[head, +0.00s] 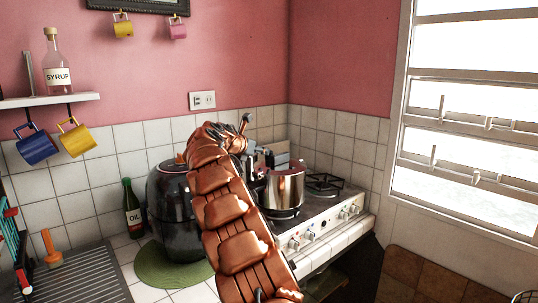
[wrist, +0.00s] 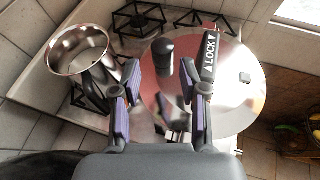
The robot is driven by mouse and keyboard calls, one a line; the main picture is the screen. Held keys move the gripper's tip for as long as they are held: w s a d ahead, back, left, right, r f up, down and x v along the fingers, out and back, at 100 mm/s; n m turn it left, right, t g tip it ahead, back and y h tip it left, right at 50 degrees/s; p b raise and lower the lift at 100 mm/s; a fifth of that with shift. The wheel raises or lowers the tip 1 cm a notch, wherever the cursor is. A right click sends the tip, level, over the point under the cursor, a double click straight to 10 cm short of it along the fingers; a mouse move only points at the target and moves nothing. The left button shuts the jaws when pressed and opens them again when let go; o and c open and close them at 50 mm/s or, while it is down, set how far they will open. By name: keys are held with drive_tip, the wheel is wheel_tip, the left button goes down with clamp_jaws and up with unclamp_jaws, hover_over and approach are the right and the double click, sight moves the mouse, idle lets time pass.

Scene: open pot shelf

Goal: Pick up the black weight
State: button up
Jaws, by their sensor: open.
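The black weight (wrist: 163,55) is a short dark cylinder standing on a shiny round metal lid (wrist: 228,100) in the wrist view. My gripper (wrist: 160,82) is open, with its purple-padded fingers apart. In the picture the weight shows between and just past the fingertips, with nothing held; I cannot tell the height gap. In the head view, my gripper (head: 262,158) is partly hidden by my arm, above or beside the steel pot (head: 286,187). The weight cannot be made out there.
A black handle marked LOCK (wrist: 210,52) lies beside the right finger. An open steel saucepan (wrist: 78,50) stands left of the left finger. Stove grates (wrist: 138,18) lie beyond. In the head view, a dark rounded appliance (head: 168,210) stands left of my arm.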

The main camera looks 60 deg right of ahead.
sight(266, 161)
drive_tip(key=shift+x, duration=0.95)
drive_tip(key=shift+s+p+x, duration=0.2)
drive_tip(key=shift+p+x, duration=0.5)
drive_tip(key=shift+x, duration=0.75)
drive_tip(key=shift+p+x, duration=0.3)
drive_tip(key=shift+x, duration=0.8)
drive_tip(key=shift+c, duration=0.4)
clamp_jaws()
